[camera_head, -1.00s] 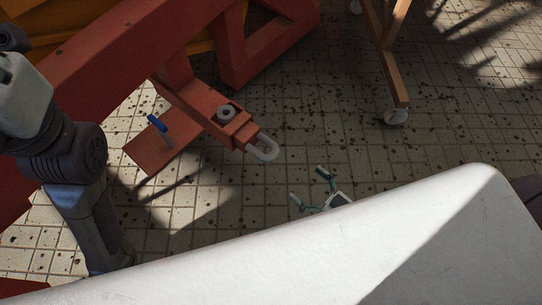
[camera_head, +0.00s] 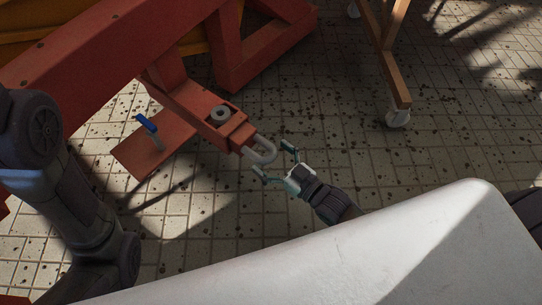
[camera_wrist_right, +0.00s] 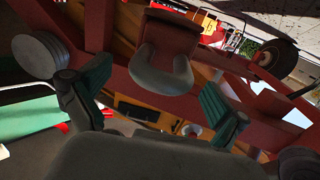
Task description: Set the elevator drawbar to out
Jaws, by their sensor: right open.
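The elevator drawbar (camera_head: 229,134) is a short red bar ending in a grey U-shaped loop (camera_head: 264,153), and it sticks out of the red frame. In the right wrist view the loop (camera_wrist_right: 162,75) lies ahead, between and beyond the open fingers. My right gripper (camera_head: 273,162) is open and empty, with its teal fingertips close around the loop's end. Whether they touch it I cannot tell. A blue-handled lever (camera_head: 147,124) stands on a red plate beside the drawbar. My left arm is at the left, but its gripper is out of view.
The red frame beam (camera_head: 110,45) runs across the upper left. A wooden stand (camera_head: 393,70) on casters is at the upper right. The tiled floor (camera_head: 330,80) between them is clear. My white body covers the bottom.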

